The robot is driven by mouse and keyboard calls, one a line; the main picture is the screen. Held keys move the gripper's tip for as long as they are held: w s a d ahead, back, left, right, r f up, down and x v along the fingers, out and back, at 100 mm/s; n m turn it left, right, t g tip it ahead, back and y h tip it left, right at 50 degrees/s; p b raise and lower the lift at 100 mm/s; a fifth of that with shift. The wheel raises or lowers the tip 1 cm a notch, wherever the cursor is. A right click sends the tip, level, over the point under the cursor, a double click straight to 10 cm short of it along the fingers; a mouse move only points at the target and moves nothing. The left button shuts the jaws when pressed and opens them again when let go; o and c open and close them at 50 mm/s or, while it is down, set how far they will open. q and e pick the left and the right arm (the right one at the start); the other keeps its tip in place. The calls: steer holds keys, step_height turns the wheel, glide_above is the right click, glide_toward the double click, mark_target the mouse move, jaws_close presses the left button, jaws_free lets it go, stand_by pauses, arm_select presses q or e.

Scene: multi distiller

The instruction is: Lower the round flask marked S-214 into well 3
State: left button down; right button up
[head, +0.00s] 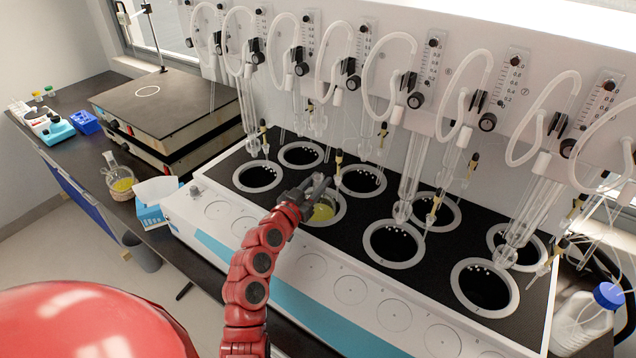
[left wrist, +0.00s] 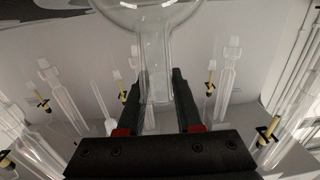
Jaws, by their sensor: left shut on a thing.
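My left gripper (head: 314,188) is shut on the neck of a clear round flask; the left wrist view shows the flask (left wrist: 150,60) with its neck between the two dark fingers. In the head view the flask's yellow liquid (head: 323,212) shows within the ring of the second front-row well from the left (head: 340,217). The gripper covers part of the flask. I cannot tell how deep it sits or whether it touches the bottom. No S-214 mark or well number is readable. My right gripper is not in view.
The other wells, such as the front-left one (head: 257,176), look empty. Glass tubes and white hoses (head: 390,50) hang behind and above the wells. Another flask with yellow liquid (head: 121,182) stands on the left bench, near a white-and-blue box (head: 152,205). A blue-capped jug (head: 585,318) is at right.

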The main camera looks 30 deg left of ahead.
arm_select(q)
steer(key=shift+f+b, duration=0.1)
steer(key=shift+b, duration=0.35)
steer(key=c, duration=0.5)
jaws_free()
steer(key=shift+s, duration=0.1)
steer(key=shift+f, duration=0.15)
